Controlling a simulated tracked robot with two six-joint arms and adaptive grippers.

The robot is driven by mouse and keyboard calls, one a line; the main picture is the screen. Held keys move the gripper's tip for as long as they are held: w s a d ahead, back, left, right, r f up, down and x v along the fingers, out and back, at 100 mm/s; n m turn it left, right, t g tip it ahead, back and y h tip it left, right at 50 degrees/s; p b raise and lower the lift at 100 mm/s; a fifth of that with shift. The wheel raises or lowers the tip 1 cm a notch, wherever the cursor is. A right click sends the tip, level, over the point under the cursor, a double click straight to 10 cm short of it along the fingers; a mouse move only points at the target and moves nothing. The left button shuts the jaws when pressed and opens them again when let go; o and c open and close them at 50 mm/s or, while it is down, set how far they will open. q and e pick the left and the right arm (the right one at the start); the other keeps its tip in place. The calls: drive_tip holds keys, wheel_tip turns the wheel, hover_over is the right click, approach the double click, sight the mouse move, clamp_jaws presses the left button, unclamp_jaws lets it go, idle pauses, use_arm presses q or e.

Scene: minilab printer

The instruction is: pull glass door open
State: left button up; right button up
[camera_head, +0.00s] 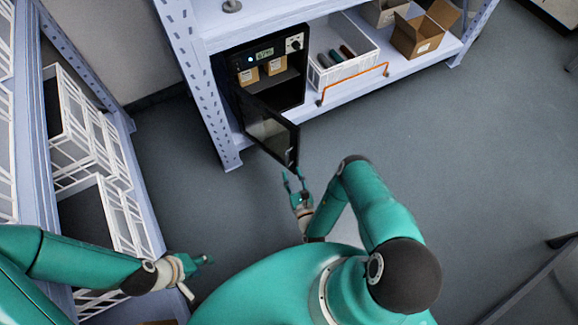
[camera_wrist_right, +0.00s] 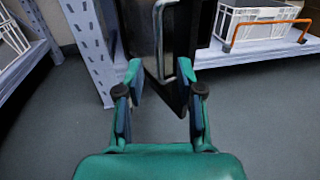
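The glass door (camera_head: 268,132) of a black cabinet (camera_head: 289,92) stands partly open in the head view, swung outward from its left side. Its dark frame also shows in the right wrist view (camera_wrist_right: 178,92). A silvery bar handle (camera_wrist_right: 157,38) is on the door, ahead of and between my right fingers in the picture. My right gripper (camera_head: 294,176) is open just in front of the door's free edge; its two spread fingers also show in the wrist view (camera_wrist_right: 160,72). I cannot tell whether they touch the handle. My left gripper (camera_head: 200,276) is open and empty, away from the door.
A shelf post (camera_head: 208,115) stands left of the cabinet. A white crate (camera_head: 342,70) with an orange rail (camera_head: 352,82) in front is to the right, then a cardboard box (camera_head: 418,38). White crates (camera_head: 85,140) line the left rack. The grey floor (camera_head: 450,140) is clear.

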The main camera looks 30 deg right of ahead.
drive_tip(key=shift+s+a, duration=0.1)
drive_tip(key=shift+s, duration=0.25)
